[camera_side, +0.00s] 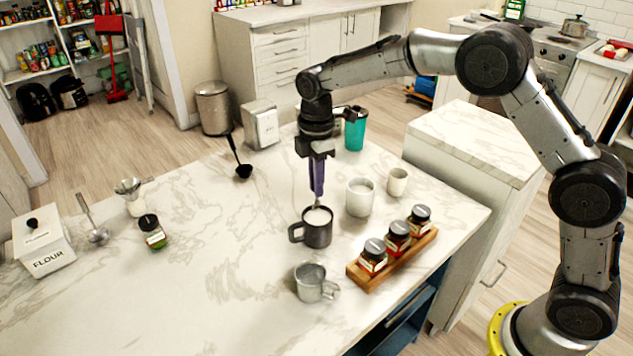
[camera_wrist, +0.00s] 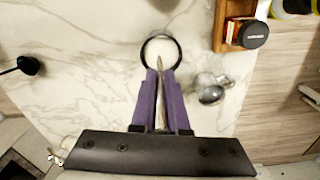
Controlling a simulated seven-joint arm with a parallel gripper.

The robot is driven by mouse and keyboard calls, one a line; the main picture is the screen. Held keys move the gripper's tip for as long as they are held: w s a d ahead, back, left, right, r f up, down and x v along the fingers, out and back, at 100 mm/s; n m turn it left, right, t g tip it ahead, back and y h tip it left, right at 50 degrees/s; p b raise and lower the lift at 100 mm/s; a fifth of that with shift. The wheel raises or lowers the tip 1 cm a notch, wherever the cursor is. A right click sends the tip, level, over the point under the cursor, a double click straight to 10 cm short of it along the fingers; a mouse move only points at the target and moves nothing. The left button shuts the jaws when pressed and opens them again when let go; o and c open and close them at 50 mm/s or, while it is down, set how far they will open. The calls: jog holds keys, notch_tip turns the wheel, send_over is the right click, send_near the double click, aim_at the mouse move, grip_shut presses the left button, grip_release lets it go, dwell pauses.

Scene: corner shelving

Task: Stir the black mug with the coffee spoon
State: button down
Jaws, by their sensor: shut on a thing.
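The black mug (camera_side: 317,236) stands upright on the marble counter with white contents inside and its handle to the left. In the wrist view, its dark rim (camera_wrist: 179,47) shows as a ring just beyond the fingertips. My gripper (camera_side: 317,193) points straight down above the mug, its purple fingers shut on the coffee spoon (camera_side: 317,202). In the wrist view, the spoon (camera_wrist: 160,95) shows as a thin metal strip between the fingers (camera_wrist: 160,78), its end reaching over the mug's opening. The spoon's lower tip is hard to make out; I cannot tell how deep it sits.
A white cup (camera_side: 360,197) and a smaller cup (camera_side: 397,182) stand right of the mug. A metal cup (camera_side: 311,286) stands in front. A wooden rack (camera_side: 392,266) of jars lies to the right. A black scoop (camera_side: 243,171) lies back left.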

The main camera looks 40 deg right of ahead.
jog(key=shift+r, duration=0.1)
dwell(0.3)
jog(key=shift+r, duration=2.45)
jog(key=shift+d, duration=0.1)
jog(key=s+d+f+m, duration=0.3)
jog(key=d+f+m, duration=0.1)
jog(key=m, duration=0.4)
jog(key=s+d+f+m, duration=0.2)
jog(key=d+f+m, duration=0.2)
jog(key=f+m, duration=0.3)
jog(key=shift+s+d+m, duration=0.15)
jog(key=shift+s+m, duration=0.25)
